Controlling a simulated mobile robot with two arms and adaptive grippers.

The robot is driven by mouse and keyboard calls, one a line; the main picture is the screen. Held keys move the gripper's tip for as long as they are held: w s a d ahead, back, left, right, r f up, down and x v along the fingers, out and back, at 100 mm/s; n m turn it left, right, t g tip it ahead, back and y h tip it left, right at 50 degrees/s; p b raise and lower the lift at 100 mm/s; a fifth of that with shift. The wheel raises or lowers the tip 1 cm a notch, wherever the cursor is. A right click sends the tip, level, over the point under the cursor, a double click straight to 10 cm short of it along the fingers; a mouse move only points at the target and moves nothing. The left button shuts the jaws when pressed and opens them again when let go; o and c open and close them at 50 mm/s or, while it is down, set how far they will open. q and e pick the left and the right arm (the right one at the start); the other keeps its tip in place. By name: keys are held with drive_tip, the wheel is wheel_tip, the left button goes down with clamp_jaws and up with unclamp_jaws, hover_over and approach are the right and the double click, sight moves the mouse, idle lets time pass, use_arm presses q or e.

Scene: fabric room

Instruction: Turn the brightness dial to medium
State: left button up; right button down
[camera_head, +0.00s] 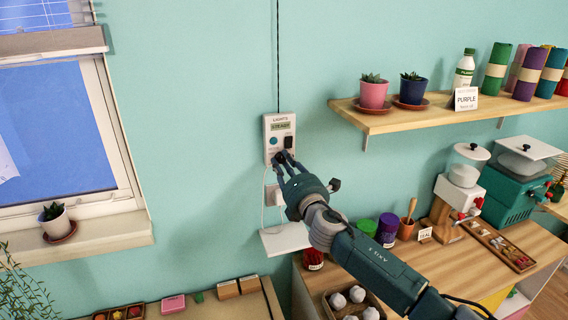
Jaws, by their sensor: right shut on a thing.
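A white wall panel (267,144) labelled LIGHTS is fixed to the teal wall near the middle of the camera_head view. It has a small display reading what looks like "STEADY", a blue button (273,141) and a black switch (288,142). My right gripper (283,158) reaches up from the lower right, its fingertips closed at the lower part of the panel, on a small dark dial. The fingers hide most of the dial, so its setting cannot be read. My left gripper is not in view.
Below the panel are a white socket with a cable and a small white shelf (284,240). A wooden wall shelf (450,104) with potted plants and rolled fabric is at the right. A wooden counter (480,265) with jars and machines stands below it. A window is at the left.

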drive_tip(key=c, duration=1.5)
unclamp_jaws()
drive_tip(key=v, duration=1.2)
drive_tip(key=shift+f, duration=0.1)
